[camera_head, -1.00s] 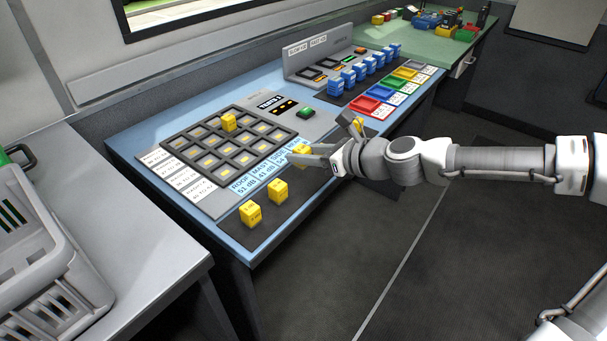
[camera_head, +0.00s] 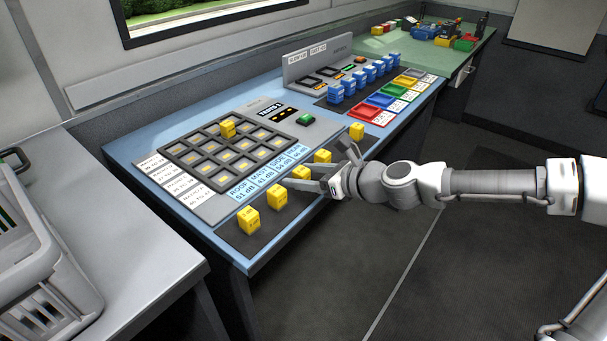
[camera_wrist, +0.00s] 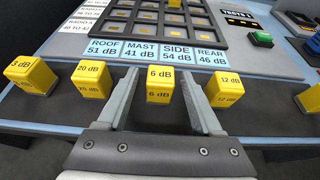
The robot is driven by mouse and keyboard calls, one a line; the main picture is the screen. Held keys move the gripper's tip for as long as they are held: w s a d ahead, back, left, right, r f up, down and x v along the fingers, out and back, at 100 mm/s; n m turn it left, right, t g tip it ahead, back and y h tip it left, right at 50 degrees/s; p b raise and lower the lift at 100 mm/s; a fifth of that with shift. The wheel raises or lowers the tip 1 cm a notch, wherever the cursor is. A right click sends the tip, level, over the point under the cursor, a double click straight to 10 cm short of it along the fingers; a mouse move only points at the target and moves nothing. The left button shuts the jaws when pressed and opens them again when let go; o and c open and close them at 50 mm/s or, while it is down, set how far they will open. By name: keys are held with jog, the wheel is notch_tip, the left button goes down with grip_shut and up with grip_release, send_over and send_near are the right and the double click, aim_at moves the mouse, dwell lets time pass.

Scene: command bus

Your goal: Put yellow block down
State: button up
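A yellow block marked 6 dB (camera_wrist: 160,85) stands upright on the dark strip at the console's front edge; it also shows in the head view (camera_head: 299,173). My gripper (camera_head: 318,168) is low over the strip. In the wrist view its fingers (camera_wrist: 160,92) are spread on either side of this block, with a narrow gap at each side. The 20 dB block (camera_wrist: 91,80) and 3 dB block (camera_wrist: 32,75) stand to its left, and the 12 dB block (camera_wrist: 222,90) stands just right of the right finger.
Another yellow block (camera_head: 357,131) stands farther right. A dark grid tray (camera_head: 188,158) holds one raised yellow block (camera_head: 228,128). Labels (camera_head: 268,176) lie between grid and strip. Blue blocks (camera_head: 335,92) and coloured trays (camera_head: 365,110) are farther back. A grey basket (camera_head: 50,275) is at left.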

jog(key=shift+r, duration=0.1)
jog(key=shift+d+r, duration=0.1)
jog(key=shift+r, duration=0.1)
jog(key=p+v, duration=0.5)
jog(key=v, duration=0.6)
jog(key=shift+s+d+p, duration=0.25)
jog(key=shift+s+p, duration=0.05)
jog(key=shift+p, duration=0.05)
